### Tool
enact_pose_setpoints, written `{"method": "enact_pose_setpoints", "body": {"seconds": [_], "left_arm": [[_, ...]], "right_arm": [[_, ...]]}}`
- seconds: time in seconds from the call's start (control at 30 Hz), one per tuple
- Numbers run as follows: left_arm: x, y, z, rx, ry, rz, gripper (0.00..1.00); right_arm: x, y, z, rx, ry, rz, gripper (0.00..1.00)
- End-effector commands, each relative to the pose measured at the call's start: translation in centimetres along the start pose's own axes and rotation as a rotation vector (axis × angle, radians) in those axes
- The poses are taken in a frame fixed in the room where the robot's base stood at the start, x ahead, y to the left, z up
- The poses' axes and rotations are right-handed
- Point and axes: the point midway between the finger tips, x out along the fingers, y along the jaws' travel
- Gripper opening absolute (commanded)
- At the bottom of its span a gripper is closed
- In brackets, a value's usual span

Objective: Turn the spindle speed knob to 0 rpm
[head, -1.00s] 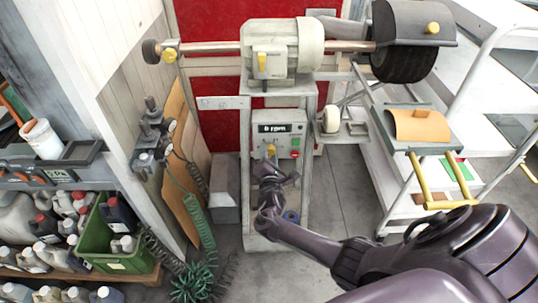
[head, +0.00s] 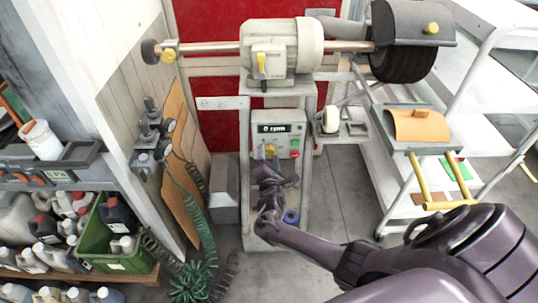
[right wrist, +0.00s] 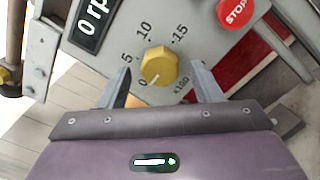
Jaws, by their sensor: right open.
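The yellow spindle speed knob (head: 270,150) is on the front of the grey control box below the motor. My right gripper (right wrist: 160,72) is open, one finger on each side of the knob with gaps between. In the head view this gripper (head: 268,167) is just below the knob. My left gripper is not in view.
A red STOP button (right wrist: 235,12) is right of the knob. The motor (head: 282,47) with its shaft and wheel (head: 404,62) is above. A white trolley (head: 395,180) stands right, and a shelf with bottles and a green crate (head: 115,262) stands left.

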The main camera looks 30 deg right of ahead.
Motion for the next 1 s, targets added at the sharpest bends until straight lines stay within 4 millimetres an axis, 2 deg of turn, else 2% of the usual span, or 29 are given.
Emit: {"method": "enact_pose_setpoints", "body": {"seconds": [0.2, 0.4, 1.0], "left_arm": [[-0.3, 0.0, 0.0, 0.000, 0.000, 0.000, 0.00], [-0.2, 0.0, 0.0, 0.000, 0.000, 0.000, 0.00], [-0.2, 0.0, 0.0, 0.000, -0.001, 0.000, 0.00]], "right_arm": [[-4.0, -0.1, 0.0, 0.000, 0.003, 0.000, 0.59], [-6.3, -0.1, 0.0, 0.000, 0.001, 0.000, 0.59], [-6.7, -0.1, 0.0, 0.001, 0.001, -0.001, 0.59]]}}
